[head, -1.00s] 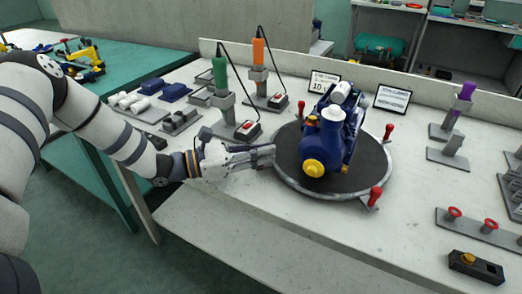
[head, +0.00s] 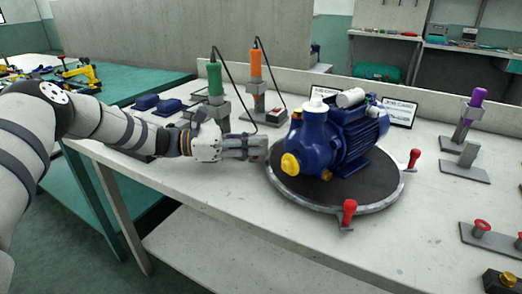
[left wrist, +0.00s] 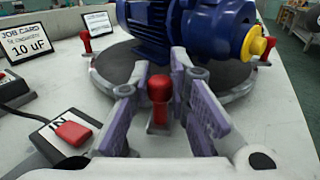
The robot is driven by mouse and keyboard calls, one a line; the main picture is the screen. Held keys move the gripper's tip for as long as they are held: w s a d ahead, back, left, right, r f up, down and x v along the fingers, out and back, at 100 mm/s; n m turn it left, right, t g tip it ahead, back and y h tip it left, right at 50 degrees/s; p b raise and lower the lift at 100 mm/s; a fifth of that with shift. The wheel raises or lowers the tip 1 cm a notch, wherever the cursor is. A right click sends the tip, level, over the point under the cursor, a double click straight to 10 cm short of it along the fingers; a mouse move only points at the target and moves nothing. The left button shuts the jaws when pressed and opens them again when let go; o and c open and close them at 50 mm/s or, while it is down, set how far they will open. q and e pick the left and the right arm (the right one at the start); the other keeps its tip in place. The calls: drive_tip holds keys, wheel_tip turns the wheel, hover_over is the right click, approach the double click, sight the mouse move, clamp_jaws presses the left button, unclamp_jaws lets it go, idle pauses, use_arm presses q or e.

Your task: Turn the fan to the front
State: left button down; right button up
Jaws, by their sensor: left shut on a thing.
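The blue pump (head: 340,140) stands on a round dark turntable (head: 375,193). Its yellow-capped inlet (head: 290,164) faces the front left in the head view. The finned motor end (head: 376,125), where the fan would sit, points to the back right; the fan itself cannot be made out. My left gripper (head: 258,150) is at the turntable's left rim, shut on an upright red handle (left wrist: 159,98), which shows between its fingers in the left wrist view. Two other red rim handles stand at the front (head: 348,212) and right (head: 413,158). My right gripper is not in view.
Green (head: 214,82) and orange (head: 256,65) corded tools stand behind my left gripper. A red-button box (left wrist: 65,135) lies close beside it. Job cards (head: 400,110) stand behind the pump. A purple tool (head: 476,100) stands at the right.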

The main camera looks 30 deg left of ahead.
use_arm(q)
drive_tip(key=c, duration=1.5)
unclamp_jaws()
drive_tip(key=shift+a, duration=0.15)
drive_tip(key=v, duration=1.2)
drive_tip(key=shift+c, duration=0.5)
